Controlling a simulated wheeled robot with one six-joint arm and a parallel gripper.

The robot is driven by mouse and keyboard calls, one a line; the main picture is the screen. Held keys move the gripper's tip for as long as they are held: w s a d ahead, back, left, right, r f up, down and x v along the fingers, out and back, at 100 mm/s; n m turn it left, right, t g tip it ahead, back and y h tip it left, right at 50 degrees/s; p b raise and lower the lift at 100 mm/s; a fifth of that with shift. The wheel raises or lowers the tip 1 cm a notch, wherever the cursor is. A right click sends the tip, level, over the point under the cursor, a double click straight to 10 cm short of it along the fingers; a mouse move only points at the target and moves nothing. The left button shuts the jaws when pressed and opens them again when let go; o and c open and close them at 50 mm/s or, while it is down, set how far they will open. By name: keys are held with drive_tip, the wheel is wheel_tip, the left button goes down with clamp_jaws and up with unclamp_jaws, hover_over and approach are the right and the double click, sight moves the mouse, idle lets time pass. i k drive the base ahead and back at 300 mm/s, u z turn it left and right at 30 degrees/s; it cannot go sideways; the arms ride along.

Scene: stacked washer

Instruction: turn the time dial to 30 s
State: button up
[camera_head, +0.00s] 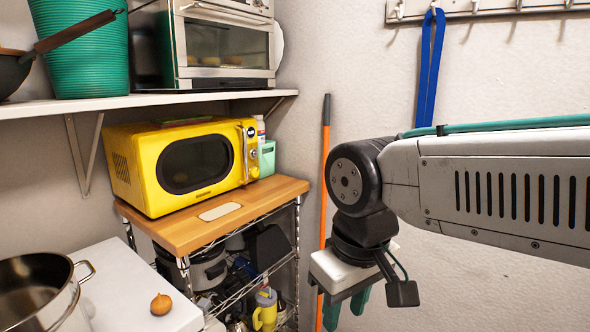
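A yellow microwave (183,162) with a dark oval door window stands on a wooden-topped cart. Its control panel is a narrow strip at the right end of the front, with a small round dial (252,131) near the top and another dial (253,171) lower down. The dial markings are too small to read, so I cannot tell their settings or which one is the time dial. My gripper (346,307) hangs at the lower right, pointing down, well apart from the microwave. Its two green fingers are spread and nothing shows between them.
The wooden top (268,204) has bare room before the microwave, with a small pale plate on it. A shelf (60,106) overhangs, carrying a toaster oven (228,50) and green basket (82,50). A pot (40,290) and onion (160,304) are at lower left. An orange pole (325,150) leans on the wall.

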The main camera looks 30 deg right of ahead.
sight(253, 172)
drive_tip(key=z, duration=0.2)
drive_tip(key=i, duration=1.05)
drive_tip(key=u, duration=0.15)
